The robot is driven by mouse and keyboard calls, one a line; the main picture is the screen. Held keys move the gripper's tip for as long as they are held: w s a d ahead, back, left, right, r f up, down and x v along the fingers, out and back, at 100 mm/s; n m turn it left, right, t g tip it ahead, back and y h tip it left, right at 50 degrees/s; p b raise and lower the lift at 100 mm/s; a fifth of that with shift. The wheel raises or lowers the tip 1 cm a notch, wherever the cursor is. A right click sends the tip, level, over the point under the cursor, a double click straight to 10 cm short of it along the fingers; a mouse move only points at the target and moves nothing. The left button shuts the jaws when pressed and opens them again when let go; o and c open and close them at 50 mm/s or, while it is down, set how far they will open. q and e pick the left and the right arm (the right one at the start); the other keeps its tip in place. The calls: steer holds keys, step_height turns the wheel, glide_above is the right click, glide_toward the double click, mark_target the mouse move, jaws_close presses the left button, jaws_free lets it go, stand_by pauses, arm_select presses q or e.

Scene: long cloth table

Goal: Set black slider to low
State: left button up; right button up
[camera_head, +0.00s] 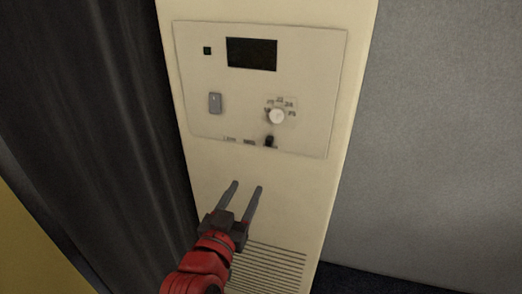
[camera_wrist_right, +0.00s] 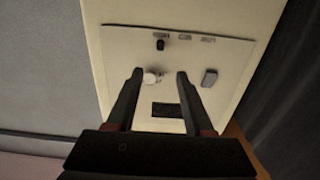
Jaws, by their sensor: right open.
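The small black slider (camera_head: 269,142) sits at the lower edge of the control panel, at the right end of its row of labels. In the right wrist view, which is turned about upside down, the slider (camera_wrist_right: 160,44) stands by the label that seems to read HIGH, with MED and LOW to its right. My right gripper (camera_head: 247,186) is open and empty, below the panel in the head view. Its fingers (camera_wrist_right: 160,74) appear on either side of the white knob in the wrist view; distance to the panel is unclear. My left gripper is not in view.
Vent slats (camera_head: 270,268) lie below. A dark curtain (camera_head: 100,120) hangs at left.

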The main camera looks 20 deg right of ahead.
mark_target(268, 144)
steer(key=p+x, duration=0.4)
steer(key=x, duration=1.3)
jaws_close()
stand_by(0.8)
